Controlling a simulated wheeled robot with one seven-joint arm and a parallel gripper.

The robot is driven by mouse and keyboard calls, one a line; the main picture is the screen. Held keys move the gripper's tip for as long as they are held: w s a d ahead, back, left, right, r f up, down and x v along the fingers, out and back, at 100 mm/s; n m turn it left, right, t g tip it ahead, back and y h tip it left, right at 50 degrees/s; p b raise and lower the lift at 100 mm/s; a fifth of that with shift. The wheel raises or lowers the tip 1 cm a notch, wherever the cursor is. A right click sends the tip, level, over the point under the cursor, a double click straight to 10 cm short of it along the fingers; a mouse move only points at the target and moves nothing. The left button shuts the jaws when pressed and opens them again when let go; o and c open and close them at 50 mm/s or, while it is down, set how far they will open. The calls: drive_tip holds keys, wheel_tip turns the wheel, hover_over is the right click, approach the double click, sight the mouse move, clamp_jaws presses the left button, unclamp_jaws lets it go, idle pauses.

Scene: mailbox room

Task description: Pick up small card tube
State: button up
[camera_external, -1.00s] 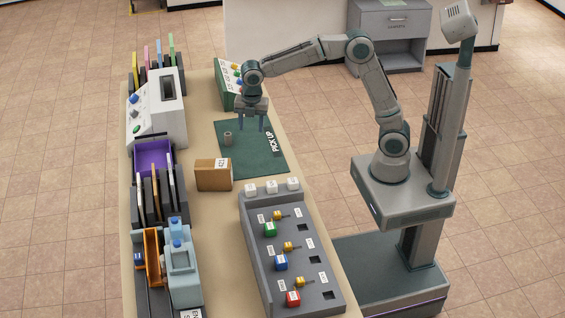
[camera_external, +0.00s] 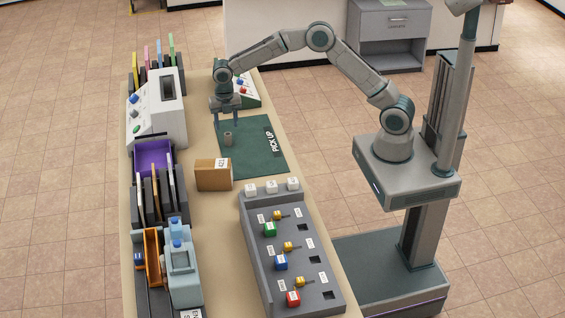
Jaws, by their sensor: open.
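The small card tube (camera_external: 227,139) is a short brown-grey cylinder. It stands upright on the left part of the dark green PICK UP mat (camera_external: 262,155). My gripper (camera_external: 227,124) points down with its two fingers apart and empty. It is just above and slightly behind the tube in the picture, close to its top. Whether the fingertips overlap the tube's height cannot be told from this angle.
A white machine (camera_external: 153,112) stands to the left. A grey panel with colored blocks (camera_external: 287,262) fills the front right.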

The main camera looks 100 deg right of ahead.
sight(225, 133)
drive_tip(key=shift+s+d+f+p, duration=0.1)
drive_tip(key=shift+f+p, duration=0.3)
drive_tip(key=shift+f, duration=1.15)
drive_tip(key=shift+s+d+f+p, duration=0.1)
drive_tip(key=shift+f+p, duration=0.25)
drive_tip(key=shift+f, duration=1.15)
drive_tip(key=c, duration=1.1)
